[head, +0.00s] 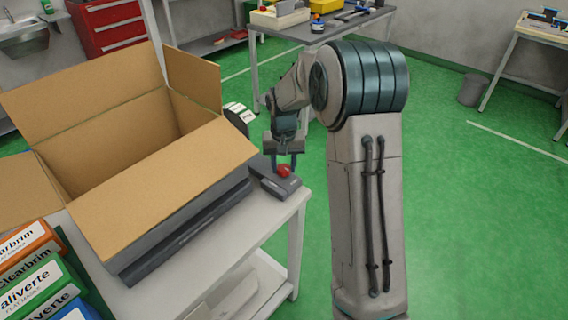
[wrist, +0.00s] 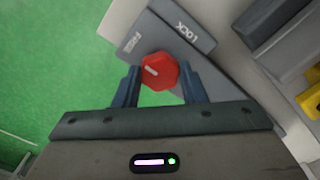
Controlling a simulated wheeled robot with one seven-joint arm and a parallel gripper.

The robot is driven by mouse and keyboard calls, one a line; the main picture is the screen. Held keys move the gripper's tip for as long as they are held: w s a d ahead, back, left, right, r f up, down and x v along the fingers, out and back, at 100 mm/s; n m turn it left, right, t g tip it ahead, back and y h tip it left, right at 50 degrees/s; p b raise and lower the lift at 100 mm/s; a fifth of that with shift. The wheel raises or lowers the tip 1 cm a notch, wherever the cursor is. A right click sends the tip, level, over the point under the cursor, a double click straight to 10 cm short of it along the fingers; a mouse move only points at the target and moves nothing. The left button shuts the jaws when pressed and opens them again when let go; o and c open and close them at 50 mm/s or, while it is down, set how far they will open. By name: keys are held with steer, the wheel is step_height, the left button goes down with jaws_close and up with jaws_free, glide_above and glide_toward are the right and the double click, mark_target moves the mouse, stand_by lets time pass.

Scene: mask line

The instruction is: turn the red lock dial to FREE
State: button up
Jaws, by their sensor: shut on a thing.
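The red dial (wrist: 160,68) sits on a grey lock plate (wrist: 168,38). The plate carries the word LOCK at the upper right and FREE at the upper left. A short white mark on the dial lies left of its centre, on the FREE side, angled to the upper left. My gripper (wrist: 159,73) is shut on the dial, one finger on each side. In the head view, my gripper (head: 284,164) points down over the red dial (head: 285,171), on the grey lock unit (head: 270,180) at the table's corner.
A large open cardboard box (head: 170,190) stands on a dark base on the white table (head: 255,228), left of the lock unit. Product boxes (head: 40,280) are at the lower left. A yellow object (wrist: 310,95) shows at the wrist view's right edge. Green floor is clear to the right.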

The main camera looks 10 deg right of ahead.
mark_target(284, 167)
steer(key=shift+r+n, duration=0.1)
steer(key=shift+n, duration=0.2)
steer(key=o, duration=1)
step_height(284, 167, up, 14)
steer(key=shift+f, duration=0.1)
